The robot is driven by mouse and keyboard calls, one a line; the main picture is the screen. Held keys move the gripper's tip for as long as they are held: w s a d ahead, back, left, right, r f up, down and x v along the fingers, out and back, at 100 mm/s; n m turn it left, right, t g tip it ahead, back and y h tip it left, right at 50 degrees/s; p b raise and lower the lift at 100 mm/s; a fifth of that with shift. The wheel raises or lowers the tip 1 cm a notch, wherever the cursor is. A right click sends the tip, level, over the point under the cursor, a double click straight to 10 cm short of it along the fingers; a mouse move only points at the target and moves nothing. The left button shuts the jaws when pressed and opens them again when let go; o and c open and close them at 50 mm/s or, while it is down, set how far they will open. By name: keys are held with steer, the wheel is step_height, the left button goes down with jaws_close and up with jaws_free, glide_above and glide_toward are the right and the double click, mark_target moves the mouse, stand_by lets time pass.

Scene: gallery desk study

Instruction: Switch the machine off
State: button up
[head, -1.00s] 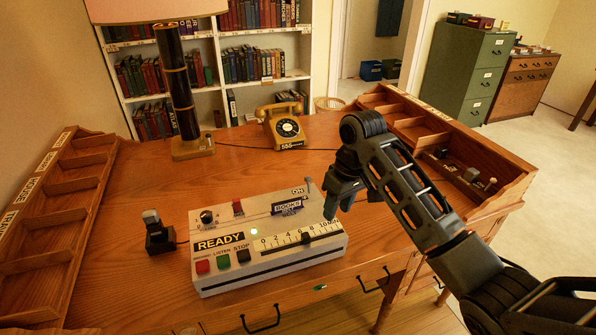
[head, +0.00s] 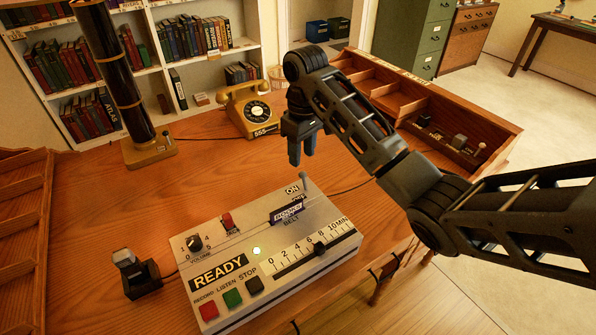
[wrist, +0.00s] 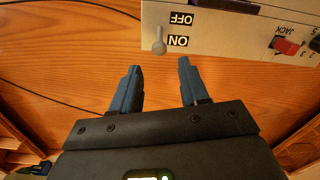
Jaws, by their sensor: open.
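In the wrist view the lever (wrist: 158,44) is next to ON, with the OFF label (wrist: 181,19) farther toward the middle of the machine. My gripper (head: 294,155) is open and empty, beyond the machine's back edge near the lever. In the wrist view the lever lies just ahead of the gap between my fingertips (wrist: 158,68), with no contact visible.
A small black device (head: 134,272) sits left of the machine. A raised compartment tray (head: 470,150) borders the right side. Bare desk lies behind the machine.

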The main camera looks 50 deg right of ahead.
mark_target(303, 172)
steer(key=shift+w+a+f, duration=0.1)
steer(key=shift+a+f, duration=0.05)
steer(key=shift+f, duration=0.25)
steer(key=shift+s+f, duration=0.3)
steer(key=shift+f, duration=0.6)
step_height(303, 172, down, 3)
steer(key=shift+f+b, duration=0.1)
steer(key=shift+b, duration=0.55)
steer(key=shift+f+p, duration=0.3)
steer(key=shift+f, duration=0.6)
steer(key=shift+c, duration=0.2)
jaws_close()
